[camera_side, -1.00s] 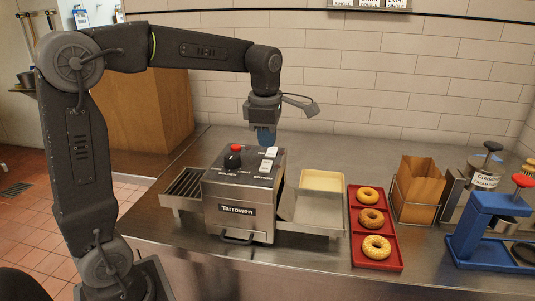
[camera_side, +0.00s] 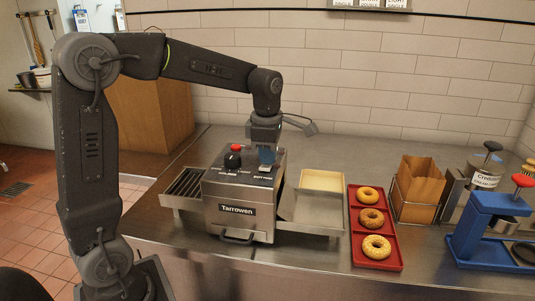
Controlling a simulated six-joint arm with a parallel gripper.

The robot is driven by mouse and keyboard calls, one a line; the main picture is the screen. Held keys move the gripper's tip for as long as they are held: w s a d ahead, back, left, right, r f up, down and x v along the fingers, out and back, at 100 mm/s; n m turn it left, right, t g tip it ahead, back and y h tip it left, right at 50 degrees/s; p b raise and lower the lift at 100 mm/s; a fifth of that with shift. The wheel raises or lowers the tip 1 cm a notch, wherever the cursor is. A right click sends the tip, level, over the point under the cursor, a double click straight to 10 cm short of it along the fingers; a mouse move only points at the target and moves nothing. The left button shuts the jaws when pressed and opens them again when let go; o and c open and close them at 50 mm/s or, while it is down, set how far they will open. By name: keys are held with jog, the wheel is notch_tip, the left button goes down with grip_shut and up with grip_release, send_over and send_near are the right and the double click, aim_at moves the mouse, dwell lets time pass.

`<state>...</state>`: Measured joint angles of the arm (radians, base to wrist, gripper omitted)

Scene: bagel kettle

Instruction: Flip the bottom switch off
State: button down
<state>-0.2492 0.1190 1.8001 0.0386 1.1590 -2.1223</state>
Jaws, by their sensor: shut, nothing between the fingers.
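The steel Tarrowen machine (camera_side: 222,207) stands on the counter. Its dark top panel carries a red button (camera_side: 236,147), a black knob (camera_side: 232,160) and white rocker switches at the right. The bottom switch (camera_side: 265,169) shows only as a small pale patch beside the word "BOTTOM". My gripper (camera_side: 266,158) is shut and empty, pointing down right over the switches.
A slatted rack (camera_side: 183,187) is left of the machine, and a steel chute with a pale tray (camera_side: 322,181) is right of it. A red tray (camera_side: 378,265) holds three bagels. A paper bag (camera_side: 418,190) and a blue press (camera_side: 484,233) stand further right.

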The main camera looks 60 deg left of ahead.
aim_at(266, 166)
jog(key=shift+s+d+f, duration=0.1)
jog(key=shift+s+f, duration=0.05)
jog(key=shift+f, duration=0.05)
jog(key=shift+s+d+r, duration=0.2)
jog(key=shift+s+d, duration=0.25)
jog(key=shift+d, duration=0.05)
jog(key=shift+r, duration=0.1)
notch_tip(266, 166, up, 14)
jog(key=s+d, duration=0.1)
dwell(0.5)
jog(key=shift+s, duration=0.1)
jog(key=shift+w+a, duration=0.45)
jog(key=shift+a, duration=0.05)
jog(key=f, duration=0.4)
jog(key=w+f, duration=0.1)
jog(key=f, duration=0.4)
jog(key=a+f, duration=0.1)
jog(key=f, duration=0.4)
jog(key=shift+w+a, duration=0.1)
jog(key=shift+w, duration=0.05)
